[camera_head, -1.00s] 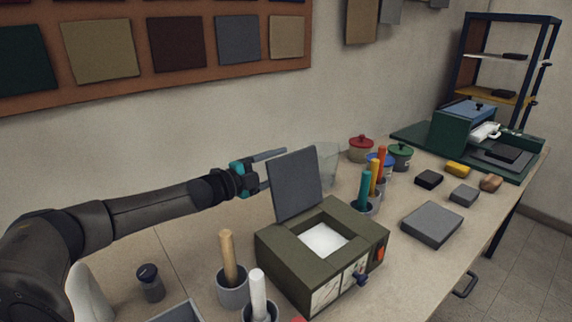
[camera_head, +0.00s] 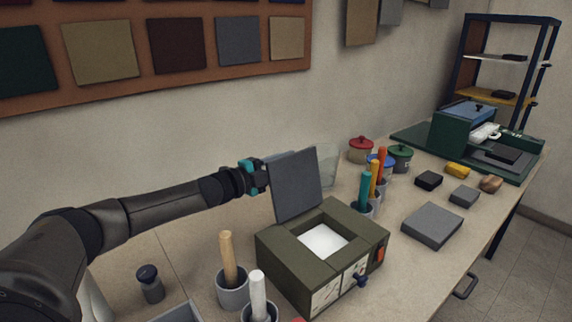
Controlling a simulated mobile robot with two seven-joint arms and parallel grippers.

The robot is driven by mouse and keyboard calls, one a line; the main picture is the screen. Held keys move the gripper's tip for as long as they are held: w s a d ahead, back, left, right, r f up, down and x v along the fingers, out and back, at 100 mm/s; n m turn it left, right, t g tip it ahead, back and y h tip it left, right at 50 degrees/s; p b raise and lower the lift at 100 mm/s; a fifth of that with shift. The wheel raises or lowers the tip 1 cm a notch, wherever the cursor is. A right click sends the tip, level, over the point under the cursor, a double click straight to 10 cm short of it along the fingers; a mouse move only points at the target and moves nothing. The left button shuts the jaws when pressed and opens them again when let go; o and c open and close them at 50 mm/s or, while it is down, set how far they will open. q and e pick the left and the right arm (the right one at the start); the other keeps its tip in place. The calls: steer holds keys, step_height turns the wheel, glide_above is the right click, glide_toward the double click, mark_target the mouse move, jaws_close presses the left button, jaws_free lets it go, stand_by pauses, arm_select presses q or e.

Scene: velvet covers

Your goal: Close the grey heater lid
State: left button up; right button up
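The grey heater lid (camera_head: 297,186) stands upright, tilted slightly back, at the rear edge of the olive-green heater (camera_head: 282,246). The heater's square opening shows a white inside (camera_head: 323,240). My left gripper (camera_head: 277,160) is behind the lid's upper left part, and its fingers are partly hidden by the lid. I cannot tell whether the fingers are open or whether they touch the lid. My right gripper is not in view.
Cups with a wooden handle (camera_head: 228,257) and a white handle (camera_head: 257,291) stand left of the heater. Coloured handles (camera_head: 375,178) and lidded pots (camera_head: 361,147) stand behind it at right. A clear container (camera_head: 326,165) is behind the lid. A grey block (camera_head: 432,224) lies right.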

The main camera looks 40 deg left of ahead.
arm_select(q)
jaws_close()
stand_by(1.0)
